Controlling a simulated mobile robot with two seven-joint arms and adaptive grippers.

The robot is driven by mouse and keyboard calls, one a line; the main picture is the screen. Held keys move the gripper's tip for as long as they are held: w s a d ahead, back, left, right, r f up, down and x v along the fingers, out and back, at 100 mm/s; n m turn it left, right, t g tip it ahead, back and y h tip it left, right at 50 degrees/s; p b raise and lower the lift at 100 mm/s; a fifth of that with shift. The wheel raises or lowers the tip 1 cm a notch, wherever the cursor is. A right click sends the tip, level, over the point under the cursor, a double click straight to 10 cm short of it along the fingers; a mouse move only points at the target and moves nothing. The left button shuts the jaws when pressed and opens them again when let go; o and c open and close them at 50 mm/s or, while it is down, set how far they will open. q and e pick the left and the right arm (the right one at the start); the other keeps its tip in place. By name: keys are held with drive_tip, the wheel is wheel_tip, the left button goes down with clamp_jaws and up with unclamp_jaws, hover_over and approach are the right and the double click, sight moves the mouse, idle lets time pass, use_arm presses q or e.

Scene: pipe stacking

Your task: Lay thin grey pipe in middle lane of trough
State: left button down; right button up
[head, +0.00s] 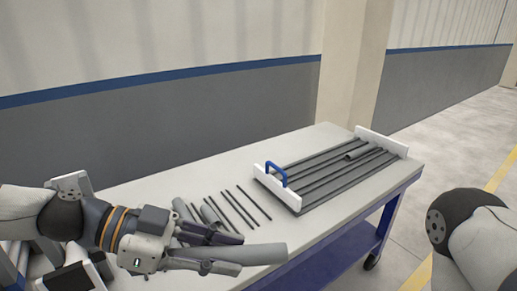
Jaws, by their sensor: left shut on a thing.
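My left gripper (225,252) is shut on a grey pipe (262,254). The pipe sticks out to the right past the fingertips, over the table's front edge. Its rear part is hidden by the fingers. The trough (303,202) is on the right half of the table, with white end plates, a blue handle at its near left end and long lanes split by dark dividers. A short grey pipe (362,153) lies in the trough near its far end; I cannot tell exactly which lane. The held pipe is apart from the trough, left of and nearer than it. My right gripper is out of view.
Several thin dark rods (246,206) and grey pipes (182,209) lie on the light tabletop (150,190) between my left gripper and the trough. My right arm shows at the right edge, off the table. A wall (200,120) and pillar stand behind.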

use_arm(q)
drive_tip(key=a+f+n+t+y, duration=0.1)
drive_tip(key=a+f+n+t, duration=0.1)
drive_tip(key=a, duration=0.3)
drive_tip(key=a+f+n+t+y, duration=0.1)
drive_tip(key=a+f+n+t, duration=0.1)
drive_tip(key=a, duration=0.4)
drive_tip(key=shift+a+f+n+t, duration=0.2)
drive_tip(key=shift+n+t, duration=0.7)
drive_tip(key=shift+t, duration=0.4)
drive_tip(key=shift+d, duration=0.15)
